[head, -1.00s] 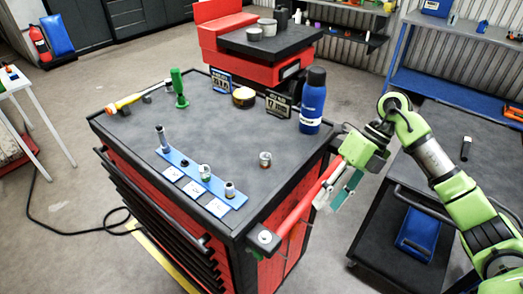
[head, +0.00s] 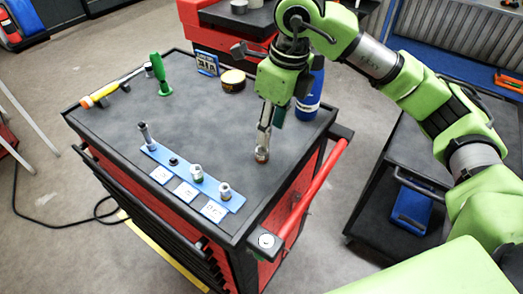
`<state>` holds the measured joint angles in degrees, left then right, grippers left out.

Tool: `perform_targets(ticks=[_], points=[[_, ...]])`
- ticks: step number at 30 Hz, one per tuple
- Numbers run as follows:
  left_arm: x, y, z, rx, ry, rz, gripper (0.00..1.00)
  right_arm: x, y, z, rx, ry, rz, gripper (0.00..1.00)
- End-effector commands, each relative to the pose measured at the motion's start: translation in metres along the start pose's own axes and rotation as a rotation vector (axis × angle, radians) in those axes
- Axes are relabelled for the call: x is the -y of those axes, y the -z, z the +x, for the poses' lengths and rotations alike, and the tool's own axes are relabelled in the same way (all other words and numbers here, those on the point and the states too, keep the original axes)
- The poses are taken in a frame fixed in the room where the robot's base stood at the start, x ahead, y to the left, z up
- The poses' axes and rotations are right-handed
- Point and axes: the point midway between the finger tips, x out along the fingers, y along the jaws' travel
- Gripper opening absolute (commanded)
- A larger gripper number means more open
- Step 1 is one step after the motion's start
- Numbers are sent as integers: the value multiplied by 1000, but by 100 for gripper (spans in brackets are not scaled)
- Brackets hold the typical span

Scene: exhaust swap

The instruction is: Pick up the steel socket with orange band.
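The steel socket (head: 262,156) stands upright and alone on the dark top of the tool cart, right of the blue rail. A brownish-orange tint shows low on it. My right gripper (head: 264,142) points straight down over it, with its fingertips at the socket's upper part. The fingers are seen nearly edge-on, so I cannot tell whether they touch or grip the socket. My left gripper is not in view.
A blue rail (head: 215,187) holds several sockets and white labels. A blue bottle (head: 308,95) stands close behind my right gripper. The cart's middle is clear.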

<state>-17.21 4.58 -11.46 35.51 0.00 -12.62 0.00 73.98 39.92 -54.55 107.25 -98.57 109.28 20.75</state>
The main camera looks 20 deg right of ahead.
Motion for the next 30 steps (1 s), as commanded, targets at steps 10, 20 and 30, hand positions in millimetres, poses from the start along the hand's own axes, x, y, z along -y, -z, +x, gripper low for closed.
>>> perform_targets(ticks=[10,20,30], points=[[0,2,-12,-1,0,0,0,0,-1,40,0,-1,0,38],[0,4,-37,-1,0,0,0,-2,-8,82,-3,-3,2,38],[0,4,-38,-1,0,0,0,-1,-8,92,1,0,1,38]])
